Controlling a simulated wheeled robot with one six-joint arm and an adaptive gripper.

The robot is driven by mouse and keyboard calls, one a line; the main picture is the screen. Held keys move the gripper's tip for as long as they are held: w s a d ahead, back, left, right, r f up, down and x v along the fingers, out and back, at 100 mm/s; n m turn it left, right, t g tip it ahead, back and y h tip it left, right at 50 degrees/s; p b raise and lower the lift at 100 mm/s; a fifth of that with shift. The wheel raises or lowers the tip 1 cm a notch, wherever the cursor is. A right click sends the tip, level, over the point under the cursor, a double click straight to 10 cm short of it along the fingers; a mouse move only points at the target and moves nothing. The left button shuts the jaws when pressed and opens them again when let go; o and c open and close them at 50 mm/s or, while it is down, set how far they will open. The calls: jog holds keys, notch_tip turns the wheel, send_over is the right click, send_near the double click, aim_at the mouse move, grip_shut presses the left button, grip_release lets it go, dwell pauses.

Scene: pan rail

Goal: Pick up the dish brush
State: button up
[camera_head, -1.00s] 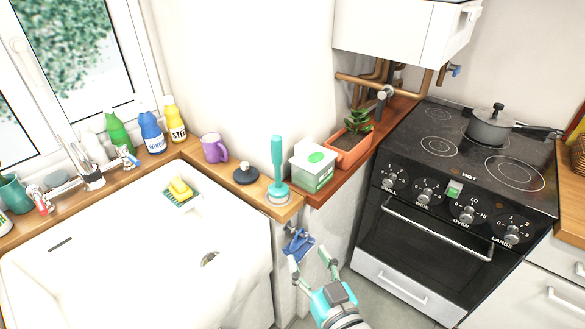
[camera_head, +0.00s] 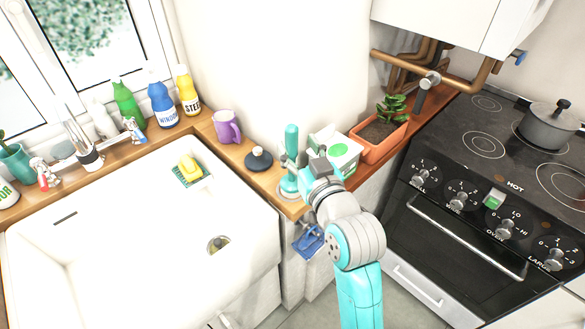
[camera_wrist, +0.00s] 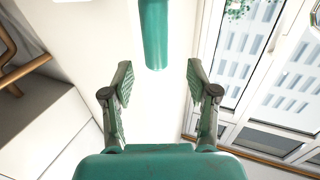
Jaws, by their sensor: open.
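In the wrist view the teal handle (camera_wrist: 154,34) shows at the top, ahead of and between the spread fingertips. The jaws are open and empty, and the handle appears to lie beyond the tips.
A white box with a green dot (camera_head: 345,150) and a planter (camera_head: 380,138) stand right of the brush. A black plunger-like disc (camera_head: 259,160) and purple mug (camera_head: 227,127) are to its left. The white sink (camera_head: 130,235) lies in front; a blue cloth (camera_head: 308,241) hangs below.

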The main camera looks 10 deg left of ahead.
aim_at(294, 139)
jog(key=shift+f+x, duration=0.2)
jog(key=shift+x, duration=1.15)
jog(key=shift+f+x, duration=0.2)
jog(key=shift+x, duration=1.15)
jog(key=shift+w+d, duration=0.1)
jog(key=shift+d, duration=0.1)
grip_shut()
